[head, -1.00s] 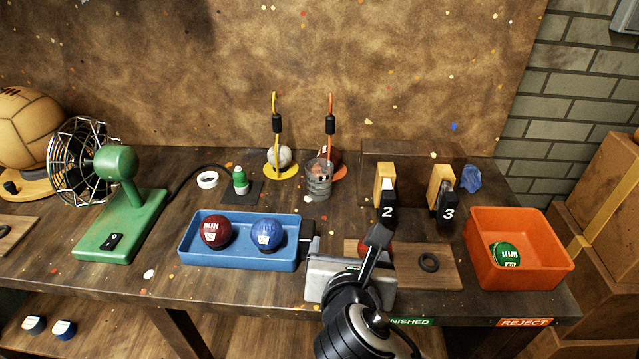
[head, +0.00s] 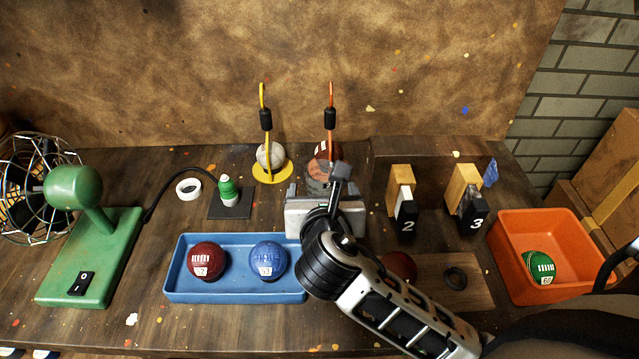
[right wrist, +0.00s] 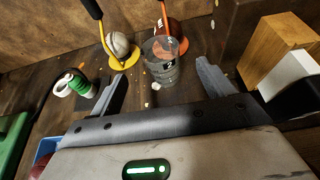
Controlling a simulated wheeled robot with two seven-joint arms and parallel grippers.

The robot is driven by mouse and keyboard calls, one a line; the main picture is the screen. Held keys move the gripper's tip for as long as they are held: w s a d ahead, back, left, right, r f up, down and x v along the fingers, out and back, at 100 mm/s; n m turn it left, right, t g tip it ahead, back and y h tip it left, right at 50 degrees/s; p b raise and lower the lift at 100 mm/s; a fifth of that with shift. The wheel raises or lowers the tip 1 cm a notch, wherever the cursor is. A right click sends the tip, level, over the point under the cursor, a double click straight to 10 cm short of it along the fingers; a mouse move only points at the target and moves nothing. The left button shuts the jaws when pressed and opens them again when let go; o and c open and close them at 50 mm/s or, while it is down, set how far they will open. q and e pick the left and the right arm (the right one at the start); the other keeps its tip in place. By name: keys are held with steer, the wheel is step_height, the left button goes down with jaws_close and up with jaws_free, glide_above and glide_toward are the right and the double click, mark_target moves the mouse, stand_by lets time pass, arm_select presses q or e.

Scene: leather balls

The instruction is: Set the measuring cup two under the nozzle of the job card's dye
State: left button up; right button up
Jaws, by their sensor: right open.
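The measuring cup is a clear grey beaker with a small dark label whose number I cannot read surely. In the right wrist view the cup (right wrist: 160,70) stands upright beyond and between my open fingertips. In the head view my right gripper (head: 321,186) hides most of the cup. My left gripper is out of view. I see no job card.
A blue tray (head: 235,296) with a red and a blue ball lies at the front. Blocks labelled 2 (head: 401,190) and 3 (head: 463,190) stand to the right, beside an orange bin (head: 508,262). A green bottle (head: 227,190) and green fan (head: 85,200) are left.

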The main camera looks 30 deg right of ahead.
mark_target(321, 169)
steer(key=x, duration=1.1)
steer(key=shift+f, duration=0.1)
steer(key=c, duration=1.1)
steer(key=shift+c, duration=0.2)
